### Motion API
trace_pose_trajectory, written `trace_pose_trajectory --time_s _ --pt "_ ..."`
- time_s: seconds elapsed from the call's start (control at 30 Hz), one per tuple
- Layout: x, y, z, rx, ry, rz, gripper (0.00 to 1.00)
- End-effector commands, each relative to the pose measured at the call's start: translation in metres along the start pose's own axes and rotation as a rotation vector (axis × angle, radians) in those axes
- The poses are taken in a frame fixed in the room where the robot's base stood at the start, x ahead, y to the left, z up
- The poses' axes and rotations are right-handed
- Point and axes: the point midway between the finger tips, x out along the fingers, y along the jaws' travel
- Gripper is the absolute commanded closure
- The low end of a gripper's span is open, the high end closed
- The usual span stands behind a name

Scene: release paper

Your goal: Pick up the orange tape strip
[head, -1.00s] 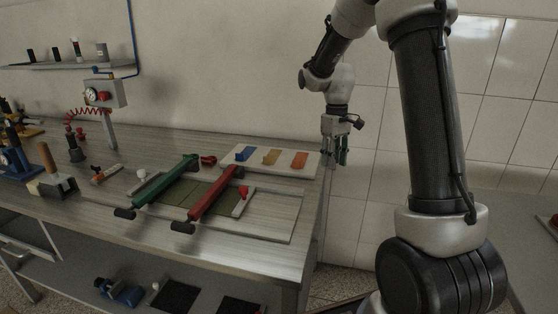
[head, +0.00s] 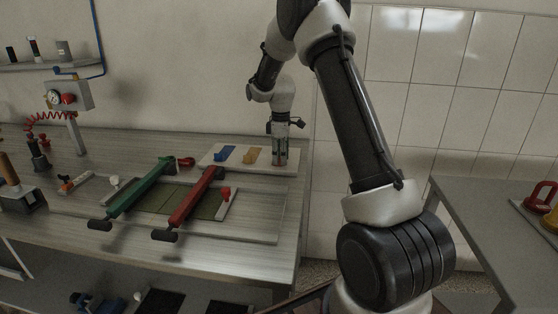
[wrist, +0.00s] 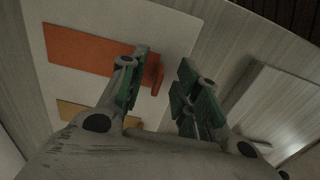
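The orange tape strip (wrist: 85,50) lies on the white board (wrist: 190,30) at the upper left of the wrist view. Its right end carries a small raised orange tab (wrist: 157,82). My gripper (wrist: 163,60) is open, with its green-padded fingers apart and nothing held. The left finger overlaps the strip near its right end in this view; the right finger is beyond the tab. In the head view my gripper (head: 280,162) points down over the right end of the white board (head: 208,160) and hides the orange strip there.
A tan strip (head: 252,156) and a blue strip (head: 225,153) lie left of my gripper on the board. The bench's right edge is close to my gripper.

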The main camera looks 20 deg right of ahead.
Motion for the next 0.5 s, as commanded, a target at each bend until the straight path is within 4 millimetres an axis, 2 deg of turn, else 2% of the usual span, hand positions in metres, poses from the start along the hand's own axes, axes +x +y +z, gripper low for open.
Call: trace_pose_trajectory --time_s 0.13,0.37,0.5 --pt "0.0143 0.0002 -0.0001 0.001 0.0 0.0 0.68" --pt "0.0157 0.0002 -0.0002 0.001 0.001 0.001 0.68" --pt "0.0156 0.0002 -0.0002 0.001 0.001 0.001 0.92"
